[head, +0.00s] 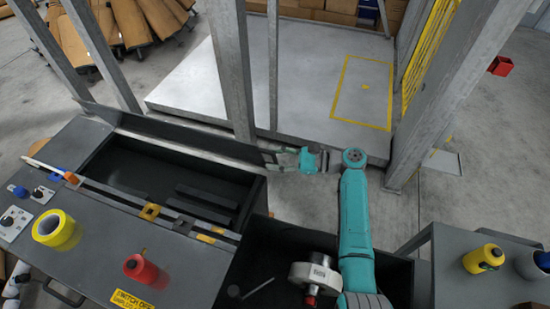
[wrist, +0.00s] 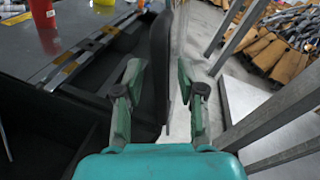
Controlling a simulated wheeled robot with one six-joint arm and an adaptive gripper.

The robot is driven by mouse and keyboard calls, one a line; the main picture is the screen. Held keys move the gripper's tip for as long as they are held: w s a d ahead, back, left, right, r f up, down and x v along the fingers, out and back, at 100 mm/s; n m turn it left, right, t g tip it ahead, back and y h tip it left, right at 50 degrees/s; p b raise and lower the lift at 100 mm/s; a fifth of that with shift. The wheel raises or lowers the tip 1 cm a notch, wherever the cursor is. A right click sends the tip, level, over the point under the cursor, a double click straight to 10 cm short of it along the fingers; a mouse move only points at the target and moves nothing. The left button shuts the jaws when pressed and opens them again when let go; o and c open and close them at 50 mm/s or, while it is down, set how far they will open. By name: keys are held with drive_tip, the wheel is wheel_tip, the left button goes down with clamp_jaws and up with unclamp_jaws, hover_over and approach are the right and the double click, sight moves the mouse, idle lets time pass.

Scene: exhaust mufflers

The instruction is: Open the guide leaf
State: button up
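The guide leaf appears to be the long dark upright plate (head: 170,133) along the far edge of the bench trough in the head view. In the wrist view the dark plate (wrist: 163,75) stands edge-on between my fingers. My gripper (head: 277,159) is at the plate's right end in the head view. In the wrist view my gripper (wrist: 160,78) is open, with one green finger on each side of the plate. Gaps show between the plate and both fingers, so it does not look gripped. The plate's hinge is not clearly visible.
The dark trough (head: 180,185) lies in the bench (head: 85,260), which carries yellow tape (head: 57,230) and a red container (head: 145,271). Grey posts (head: 232,70) stand close behind the plate. A pale platform (head: 300,80) lies beyond. A side table (head: 480,285) stands at right.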

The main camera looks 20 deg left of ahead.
drive_tip(key=v, duration=1.1)
drive_tip(key=shift+d, duration=0.4)
